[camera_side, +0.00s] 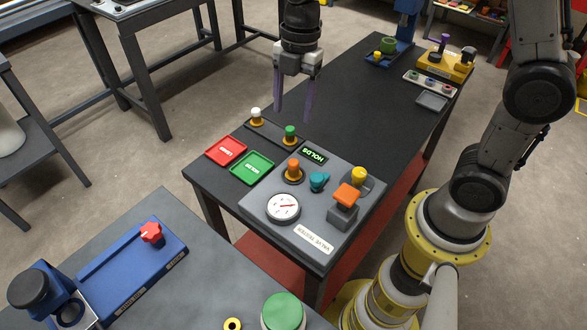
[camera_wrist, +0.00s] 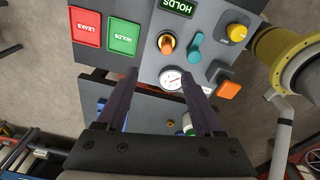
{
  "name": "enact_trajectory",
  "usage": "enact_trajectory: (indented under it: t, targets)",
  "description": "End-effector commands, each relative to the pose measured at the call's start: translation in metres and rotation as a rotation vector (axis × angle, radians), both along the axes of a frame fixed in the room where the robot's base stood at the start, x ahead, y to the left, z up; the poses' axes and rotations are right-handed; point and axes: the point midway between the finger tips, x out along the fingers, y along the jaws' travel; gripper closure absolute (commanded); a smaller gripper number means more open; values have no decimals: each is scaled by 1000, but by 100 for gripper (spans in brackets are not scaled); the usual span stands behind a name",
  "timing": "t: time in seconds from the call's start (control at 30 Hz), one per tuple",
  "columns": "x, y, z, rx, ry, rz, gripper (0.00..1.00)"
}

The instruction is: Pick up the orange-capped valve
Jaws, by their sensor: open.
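The orange-capped valve (camera_side: 293,168) stands upright in a round seat on the grey valve tester (camera_side: 260,206). In the wrist view the valve (camera_wrist: 167,43) shows near the top middle, beyond my fingertips. My gripper (camera_side: 293,110) is open and empty, with its two purple fingers pointing down, raised above the black bench. In the wrist view the fingers (camera_wrist: 160,74) are spread apart with the gauge between their tips in the picture. Nothing is held, and the valve is apart from the fingers.
The tester carries a gauge (camera_side: 283,207), teal handle (camera_side: 319,181), yellow knob (camera_side: 359,175), orange button (camera_side: 348,195) and display reading HOLDS (camera_side: 314,155). Beside it lie a red LEAKS tray (camera_side: 226,150) and green HOLDS tray (camera_side: 252,167). White-capped (camera_side: 257,115) and green-capped (camera_side: 290,132) valves stand behind.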

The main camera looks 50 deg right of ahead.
Motion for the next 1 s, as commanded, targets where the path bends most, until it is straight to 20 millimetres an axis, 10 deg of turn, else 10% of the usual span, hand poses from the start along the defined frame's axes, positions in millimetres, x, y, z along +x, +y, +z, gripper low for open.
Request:
enact_trajectory:
  t: [1.0]
  targets:
    - [-14,12,-130,-4,35,3,31]
